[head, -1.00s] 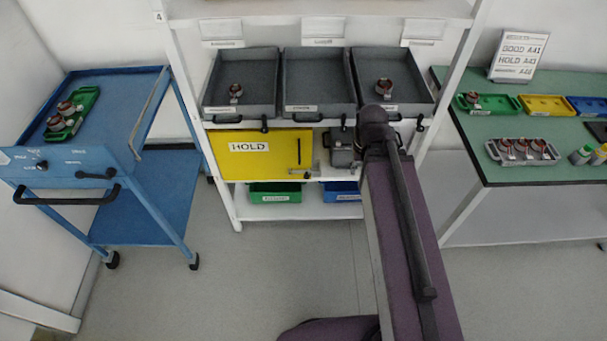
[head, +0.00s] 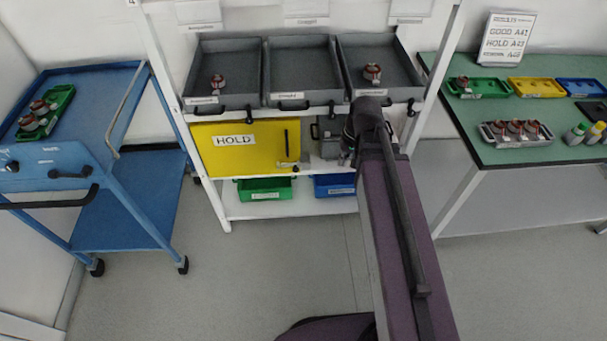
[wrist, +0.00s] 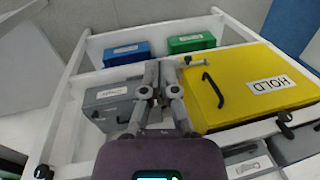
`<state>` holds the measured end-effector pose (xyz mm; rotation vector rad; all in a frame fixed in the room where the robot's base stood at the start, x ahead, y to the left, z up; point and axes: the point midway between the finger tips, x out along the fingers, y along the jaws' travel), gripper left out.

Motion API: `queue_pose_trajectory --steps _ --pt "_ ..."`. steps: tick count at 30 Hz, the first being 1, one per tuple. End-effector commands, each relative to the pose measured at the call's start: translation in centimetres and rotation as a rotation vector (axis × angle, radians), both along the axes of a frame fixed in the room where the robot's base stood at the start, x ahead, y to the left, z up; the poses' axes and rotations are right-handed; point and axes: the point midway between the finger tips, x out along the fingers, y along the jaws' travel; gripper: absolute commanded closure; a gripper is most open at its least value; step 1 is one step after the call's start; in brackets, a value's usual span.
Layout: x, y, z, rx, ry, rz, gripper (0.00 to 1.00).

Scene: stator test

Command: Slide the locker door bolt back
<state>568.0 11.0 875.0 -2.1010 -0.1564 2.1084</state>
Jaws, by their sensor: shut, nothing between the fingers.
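The yellow locker door (head: 215,158) with its HOLD label stands shut in the white rack. It has a black upright handle. A small grey bolt (head: 290,166) sits at its lower right corner in the head view. In the wrist view, where the scene is upside down, the yellow door (wrist: 215,105) is to the right and the grey bolt (wrist: 190,62) shows at its edge. My gripper (wrist: 159,68) is shut and empty, just left of the bolt there. Whether it touches the bolt I cannot tell. In the head view my arm mostly hides the gripper.
A grey box (wrist: 112,98) stands beside the door. Green (head: 265,189) and blue (head: 334,186) bins stand on the shelf below. Grey trays (head: 302,70) are above. A blue cart (head: 130,195) is at left, a green-topped bench (head: 485,150) at right. The floor between is clear.

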Motion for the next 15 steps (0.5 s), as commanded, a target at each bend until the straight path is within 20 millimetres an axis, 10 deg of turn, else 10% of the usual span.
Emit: queue_pose_trajectory --steps 15 --pt "4.0 0.7 -6.8 0.220 -0.009 -0.047 1.00"
